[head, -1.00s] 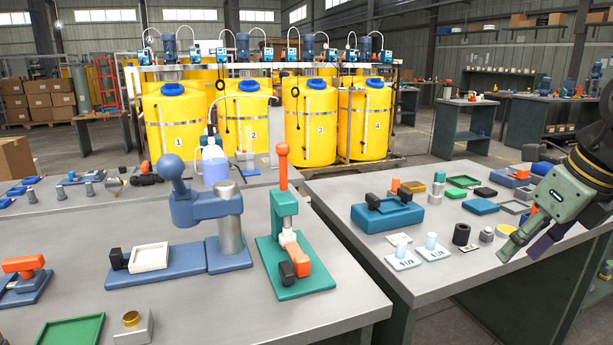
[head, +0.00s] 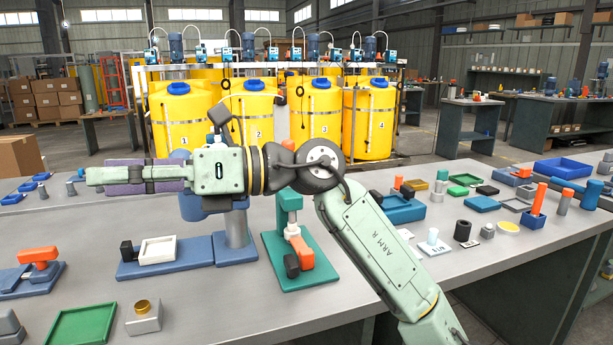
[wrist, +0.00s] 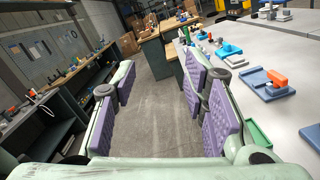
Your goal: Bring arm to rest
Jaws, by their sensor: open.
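My gripper (head: 95,177) is at the left of the head view, held level in the air above the left table and pointing left. My arm crosses the view from the lower right, in front of the blue press (head: 235,235) and the green toggle clamp (head: 295,245). In the wrist view my gripper (wrist: 163,105) has its two purple-padded fingers wide apart, with only the floor between them. It holds nothing and touches nothing that I can see.
The left table (head: 200,310) carries a green tray (head: 83,325), a block with a brass ring (head: 144,317) and an orange-handled clamp (head: 38,265). Yellow numbered tanks (head: 250,120) stand behind. The wrist view shows open floor (wrist: 160,100) between benches.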

